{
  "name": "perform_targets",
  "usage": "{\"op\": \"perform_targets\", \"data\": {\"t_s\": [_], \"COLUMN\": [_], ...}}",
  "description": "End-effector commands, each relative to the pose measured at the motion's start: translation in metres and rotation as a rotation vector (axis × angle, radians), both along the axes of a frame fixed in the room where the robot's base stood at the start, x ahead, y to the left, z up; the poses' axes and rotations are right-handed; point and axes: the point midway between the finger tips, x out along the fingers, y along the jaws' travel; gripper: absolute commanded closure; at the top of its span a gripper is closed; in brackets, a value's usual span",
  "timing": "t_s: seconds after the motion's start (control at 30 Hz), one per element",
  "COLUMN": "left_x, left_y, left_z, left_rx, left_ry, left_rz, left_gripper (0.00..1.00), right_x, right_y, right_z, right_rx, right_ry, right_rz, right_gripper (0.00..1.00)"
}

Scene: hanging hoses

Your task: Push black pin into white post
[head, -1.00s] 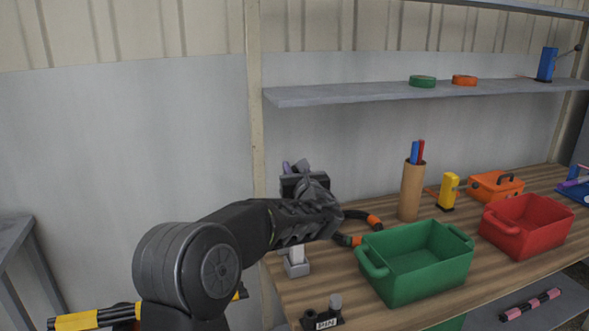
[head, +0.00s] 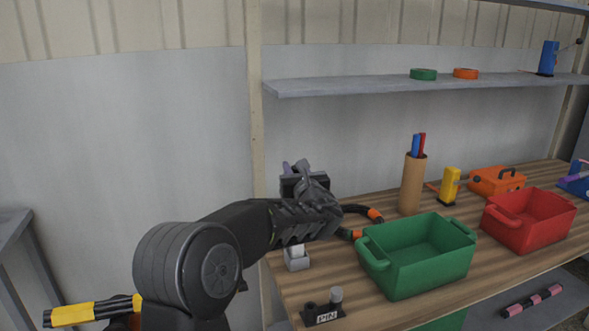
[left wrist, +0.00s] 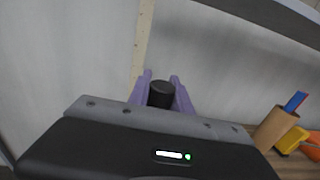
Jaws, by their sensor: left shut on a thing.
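My left gripper (head: 298,172) is over the left end of the workbench, above the white post. In the left wrist view its purple fingers (left wrist: 161,90) are shut on the black pin (left wrist: 161,94), whose round dark end shows between them. In the head view the pin is hidden by the gripper and wrist. The white post (head: 297,252) stands upright in a grey square base on the bench. Its upper part is hidden behind my left arm, so I cannot tell whether the pin touches it. My right gripper is not in view.
A black holder marked PIN (head: 322,314) sits at the bench's front left edge. A green bin (head: 420,270) and a red bin (head: 530,230) stand to the right. A black and orange hose (head: 362,211) lies behind the green bin. A cardboard tube (head: 412,185) stands behind.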

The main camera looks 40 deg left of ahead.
Motion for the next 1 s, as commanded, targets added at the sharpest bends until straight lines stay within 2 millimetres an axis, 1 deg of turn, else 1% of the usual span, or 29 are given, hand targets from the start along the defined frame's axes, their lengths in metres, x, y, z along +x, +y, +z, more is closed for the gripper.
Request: {"op": "perform_targets", "data": {"t_s": [0.53, 0.8, 0.83, 1.0], "left_x": [0.000, 0.000, 0.000, 0.000], "left_y": [0.000, 0.000, 0.000, 0.000], "left_z": [-0.015, -0.019, -0.019, -0.019], "left_rx": [0.000, 0.000, -0.001, -0.001], "left_ry": [0.000, 0.001, 0.002, 0.002], "left_rz": [0.000, 0.000, 0.000, 0.000], "left_gripper": [1.00, 1.00, 0.73, 0.59], "right_x": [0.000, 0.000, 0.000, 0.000], "right_y": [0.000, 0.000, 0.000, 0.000], "right_z": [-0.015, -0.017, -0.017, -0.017], "right_rx": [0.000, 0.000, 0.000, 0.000], "right_ry": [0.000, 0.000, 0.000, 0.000], "right_rz": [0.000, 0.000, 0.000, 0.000], "right_gripper": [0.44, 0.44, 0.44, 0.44]}}
